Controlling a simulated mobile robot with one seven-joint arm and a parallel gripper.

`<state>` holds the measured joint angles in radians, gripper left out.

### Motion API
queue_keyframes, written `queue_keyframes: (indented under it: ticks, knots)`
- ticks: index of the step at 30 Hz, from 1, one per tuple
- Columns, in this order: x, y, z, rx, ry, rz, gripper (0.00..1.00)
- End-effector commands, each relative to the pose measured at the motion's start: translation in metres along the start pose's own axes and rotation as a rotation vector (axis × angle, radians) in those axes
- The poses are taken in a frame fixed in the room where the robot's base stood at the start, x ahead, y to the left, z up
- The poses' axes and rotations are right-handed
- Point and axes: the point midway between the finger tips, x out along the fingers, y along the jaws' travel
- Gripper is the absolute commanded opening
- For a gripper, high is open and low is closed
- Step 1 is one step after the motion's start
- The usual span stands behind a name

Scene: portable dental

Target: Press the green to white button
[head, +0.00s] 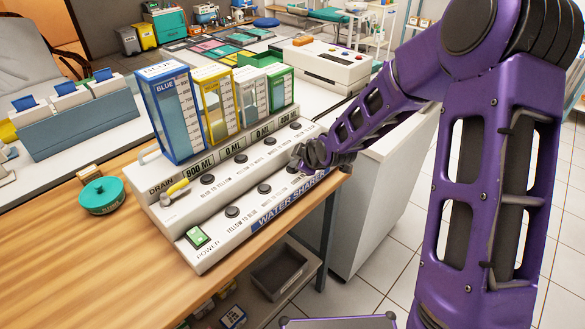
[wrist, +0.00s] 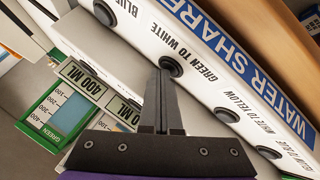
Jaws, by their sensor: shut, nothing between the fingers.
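The water-sharing machine (head: 217,225) is a white stepped box with rows of round black buttons. In the wrist view, the button beside the "GREEN TO WHITE" label (wrist: 171,66) is black and domed on the sloped lower panel. My gripper (wrist: 163,78) is shut and empty, its dark fingertips overlapping the lower edge of this button. I cannot tell whether they touch it. In the head view my gripper (head: 312,157) is over the right end of the lower button row and hides that button. The green-framed tank (head: 280,88) stands at the right end of the tank row.
Blue (head: 171,115), yellow (head: 217,100) and white (head: 252,97) framed tanks stand on the machine. A lit green power switch (head: 197,236) is at its front left. A teal round container (head: 101,196) sits on the wooden table (head: 100,285). Tiled floor lies right.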

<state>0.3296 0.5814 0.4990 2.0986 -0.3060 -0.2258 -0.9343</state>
Motion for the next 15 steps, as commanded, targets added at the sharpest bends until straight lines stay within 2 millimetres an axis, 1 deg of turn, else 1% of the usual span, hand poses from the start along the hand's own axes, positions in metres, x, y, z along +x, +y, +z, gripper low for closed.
queue_keyframes:
  ticks: [10, 15]
  knots:
    - [-0.0001, -0.0002, 0.0005, 0.001, -0.001, -0.001, 0.00]
    - [-0.0054, 0.0035, -0.0032, 0.000, -0.001, -0.001, 0.00]
